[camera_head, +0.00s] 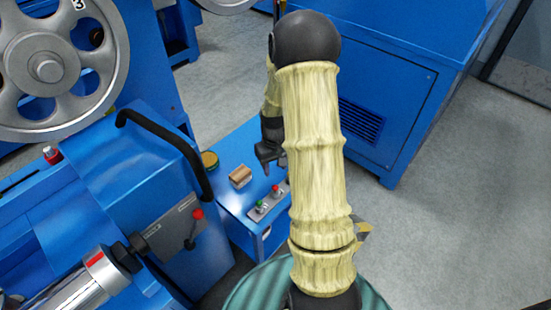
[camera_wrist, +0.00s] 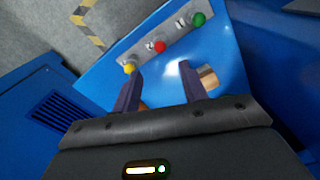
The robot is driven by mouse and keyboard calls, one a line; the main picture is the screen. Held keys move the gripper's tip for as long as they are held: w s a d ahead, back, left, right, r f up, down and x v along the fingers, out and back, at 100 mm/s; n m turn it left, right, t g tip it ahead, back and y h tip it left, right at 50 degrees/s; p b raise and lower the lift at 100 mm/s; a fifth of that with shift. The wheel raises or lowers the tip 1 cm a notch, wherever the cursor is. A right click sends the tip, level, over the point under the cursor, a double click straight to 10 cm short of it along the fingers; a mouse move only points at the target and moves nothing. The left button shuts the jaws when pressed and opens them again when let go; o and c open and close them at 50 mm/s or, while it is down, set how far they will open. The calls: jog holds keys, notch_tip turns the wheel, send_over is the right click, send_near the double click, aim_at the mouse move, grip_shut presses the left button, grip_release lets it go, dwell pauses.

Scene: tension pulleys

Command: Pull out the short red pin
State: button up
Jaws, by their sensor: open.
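A small red-topped piece (camera_head: 52,154) stands on the blue machine at the left of the head view, below the large wheel. It may be the short red pin, but it is too small to tell. A red-knobbed lever (camera_head: 197,213) sits on the machine's grey plate. My gripper (camera_head: 274,168) is open above the blue cabinet, well to the right of both. In the wrist view my gripper (camera_wrist: 159,72) shows two spread fingers with nothing held between them. Neither the red-topped piece nor the lever shows in the wrist view.
The blue cabinet (camera_wrist: 215,40) carries a button strip (camera_head: 268,203) with green, red and yellow buttons. A brown block (camera_head: 240,177) and a round tin (camera_head: 210,160) lie there. A black curved handle (camera_head: 170,140) and a large grey wheel (camera_head: 45,60) flank the red-topped piece.

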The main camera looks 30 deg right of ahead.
aim_at(275, 186)
notch_tip(275, 186, down, 11)
jog(key=shift+f+b, duration=0.1)
jog(key=shift+b, duration=1.05)
jog(key=shift+c, duration=0.4)
grip_shut()
